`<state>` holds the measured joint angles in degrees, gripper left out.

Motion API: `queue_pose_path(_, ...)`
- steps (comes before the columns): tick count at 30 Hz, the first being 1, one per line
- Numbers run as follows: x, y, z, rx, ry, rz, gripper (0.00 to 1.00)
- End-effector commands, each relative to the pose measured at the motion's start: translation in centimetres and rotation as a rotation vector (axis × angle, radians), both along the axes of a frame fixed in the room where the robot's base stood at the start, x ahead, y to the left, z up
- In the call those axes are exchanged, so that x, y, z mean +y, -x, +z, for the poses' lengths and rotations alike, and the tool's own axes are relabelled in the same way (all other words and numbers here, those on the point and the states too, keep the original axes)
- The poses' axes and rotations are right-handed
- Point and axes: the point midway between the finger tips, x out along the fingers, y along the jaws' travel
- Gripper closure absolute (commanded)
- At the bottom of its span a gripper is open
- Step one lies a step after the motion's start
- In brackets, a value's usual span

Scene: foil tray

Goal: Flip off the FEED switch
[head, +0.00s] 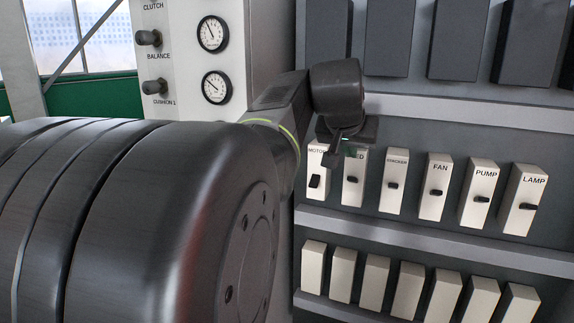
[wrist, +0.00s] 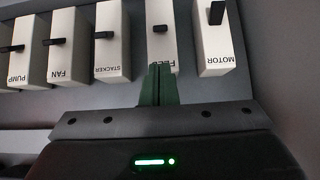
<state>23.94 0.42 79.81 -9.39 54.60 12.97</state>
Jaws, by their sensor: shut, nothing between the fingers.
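The FEED switch is a white upright block with a small dark lever. In the head view the FEED block (head: 353,192) stands in the upper row, between MOTOR (head: 315,164) and STACKER (head: 394,196). My gripper (head: 335,160) is shut and empty in front of its upper part and hides part of its label. In the wrist view, which is upside down, my shut fingers (wrist: 159,72) reach over the label end of the FEED block (wrist: 161,48). The FEED lever (wrist: 160,29) shows clear beyond the fingertips. Contact between fingertips and block cannot be told.
FAN (head: 435,187), PUMP (head: 478,197) and LAMP (head: 522,200) stand to the right in the same row. A grey rail (head: 440,240) runs below, above another row of white blocks. Dark blocks (head: 460,40) stand above. A gauge panel (head: 185,60) is at left.

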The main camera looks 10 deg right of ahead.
Motion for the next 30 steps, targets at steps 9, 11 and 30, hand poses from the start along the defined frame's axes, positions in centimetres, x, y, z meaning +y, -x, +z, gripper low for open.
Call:
queue_pose_path(9,-0.4,-0.6,-0.8,0.003,-0.001,0.001,1.0)
queue_pose_path(11,-0.7,-1.1,-1.5,0.006,-0.002,0.001,1.0)
queue_pose_path(30,-4.0,-5.9,-7.1,0.002,-0.001,0.002,1.0)
